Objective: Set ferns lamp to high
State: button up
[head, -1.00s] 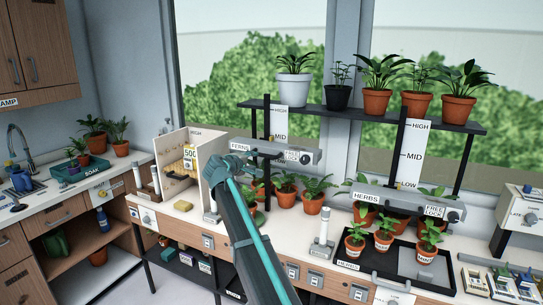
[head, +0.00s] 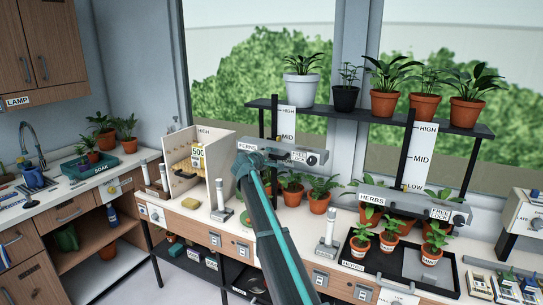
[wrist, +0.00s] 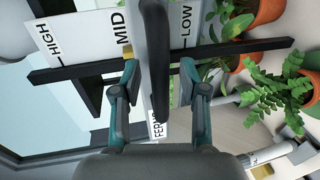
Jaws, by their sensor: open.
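The ferns lamp (head: 288,152) is a grey bar on a black post, with a FERNS label at its left and a knob (head: 312,158) beside a FREE/LOCK label at its right. It sits just below MID on the white HIGH-MID-LOW scale (head: 287,120). In the wrist view the lamp bar (wrist: 157,55) runs between the fingers of my open gripper (wrist: 159,75), between MID and LOW on the sideways scale (wrist: 75,38). In the head view my gripper (head: 256,161) is at the lamp's left part. Finger contact with the bar is unclear. The knob's setting is too small to read.
Potted ferns (head: 319,192) stand below the lamp. A shelf (head: 365,117) with several potted plants is above. The herbs lamp (head: 410,203) is to the right, near LOW. A wooden box (head: 222,165) stands close at the left of my gripper.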

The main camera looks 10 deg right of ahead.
jog(key=shift+w+d, duration=0.1)
grip_shut()
dwell(0.4)
notch_tip(320, 180, up, 12)
jog(key=p, duration=0.1)
jog(key=shift+r, duration=0.25)
jog(key=shift+w, duration=0.1)
jog(key=shift+c, duration=0.3)
grip_release()
jog(key=shift+r, duration=0.1)
jog(key=shift+o, duration=0.3)
